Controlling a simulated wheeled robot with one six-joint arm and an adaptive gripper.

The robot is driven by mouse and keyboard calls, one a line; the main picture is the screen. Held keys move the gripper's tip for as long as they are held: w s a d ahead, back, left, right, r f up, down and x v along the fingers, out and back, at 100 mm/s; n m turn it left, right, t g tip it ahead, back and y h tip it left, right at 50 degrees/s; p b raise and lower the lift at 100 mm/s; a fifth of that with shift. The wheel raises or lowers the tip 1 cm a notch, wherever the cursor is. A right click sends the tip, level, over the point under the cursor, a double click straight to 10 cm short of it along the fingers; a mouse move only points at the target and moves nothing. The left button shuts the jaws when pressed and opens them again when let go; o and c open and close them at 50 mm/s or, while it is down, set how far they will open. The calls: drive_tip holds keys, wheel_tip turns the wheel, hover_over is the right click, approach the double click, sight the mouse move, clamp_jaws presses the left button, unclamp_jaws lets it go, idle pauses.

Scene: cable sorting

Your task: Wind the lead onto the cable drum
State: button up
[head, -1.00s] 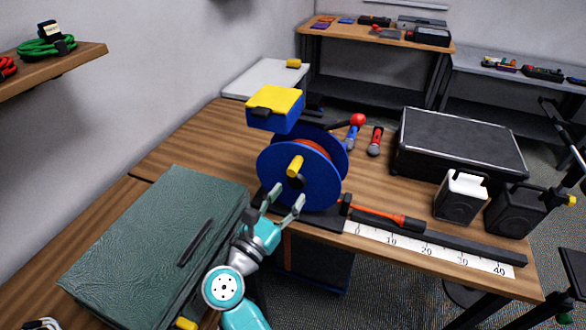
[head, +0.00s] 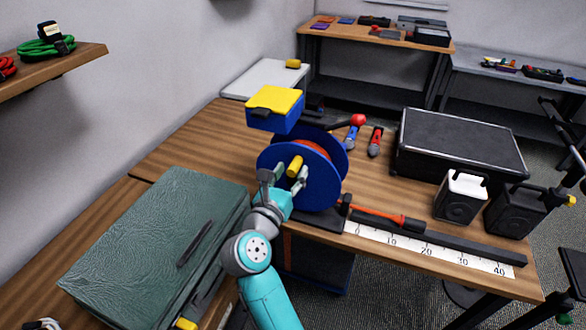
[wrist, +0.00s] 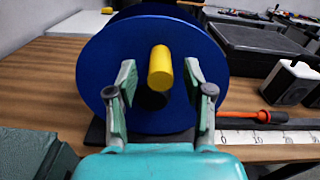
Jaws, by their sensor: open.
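The blue cable drum (head: 324,186) stands on a dark base at the table's near edge, with orange lead (head: 316,147) wound between its flanges. Its yellow crank handle (head: 295,165) sticks out towards me. The lead runs right along the ruler to a black and orange end piece (head: 385,216). My gripper (head: 283,181) is in front of the drum face, just below the handle. In the wrist view my gripper (wrist: 160,85) is open, with the handle (wrist: 160,68) between and slightly above the fingers, apparently not touching either.
A green case (head: 150,235) lies to the left. A yellow and blue box (head: 274,122) sits behind the drum. A ruler strip (head: 440,251) runs right along the table edge. A black case (head: 460,142) and two small speakers (head: 460,200) stand at the right.

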drive_tip(key=shift+x, duration=0.95)
clamp_jaws()
